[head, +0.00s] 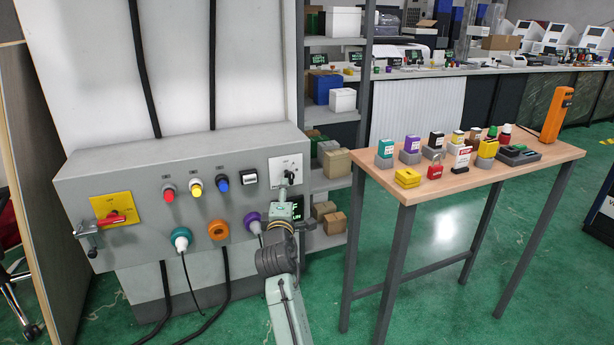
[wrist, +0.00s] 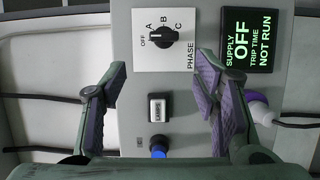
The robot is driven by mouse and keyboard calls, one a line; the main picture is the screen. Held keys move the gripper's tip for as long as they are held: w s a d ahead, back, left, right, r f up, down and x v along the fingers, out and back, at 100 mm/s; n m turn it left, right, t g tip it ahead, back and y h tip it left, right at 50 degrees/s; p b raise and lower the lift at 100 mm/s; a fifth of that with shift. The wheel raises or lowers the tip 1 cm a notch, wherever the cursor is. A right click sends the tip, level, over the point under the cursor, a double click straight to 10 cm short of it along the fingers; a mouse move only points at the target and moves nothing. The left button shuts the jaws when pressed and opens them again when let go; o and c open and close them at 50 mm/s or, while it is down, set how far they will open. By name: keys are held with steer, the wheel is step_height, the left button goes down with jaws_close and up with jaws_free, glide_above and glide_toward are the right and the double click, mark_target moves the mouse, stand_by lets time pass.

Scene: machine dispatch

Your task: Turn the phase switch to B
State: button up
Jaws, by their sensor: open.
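The phase switch (wrist: 170,38) is a black knob on a white plate marked OFF, A, B and C, seen near the top of the wrist view. Its white mark faces picture left, on the OFF and A side; I cannot tell exactly which label it meets. In the head view the switch plate (head: 282,166) is at the right end of the grey panel, with my arm just below it. My gripper (wrist: 160,85) is open and empty, its fingers apart on either side of the view's middle. The knob lies beyond the fingertips, apparently untouched.
A display (wrist: 251,40) beside the switch reads SUPPLY OFF, NOT RUN. A rectangular button (wrist: 159,107), a blue button (wrist: 158,152) and a purple connector (wrist: 258,108) are close by. A wooden table (head: 420,195) with several small items stands to the right.

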mark_target(291, 180)
steer(key=w, duration=0.3)
steer(key=w+d, duration=0.1)
steer(key=w, duration=0.3)
steer(key=w+d+p, duration=0.1)
steer(key=w, duration=0.3)
steer(key=shift+f, duration=0.25)
steer(key=shift+c, duration=0.6)
steer(key=c, duration=1.1)
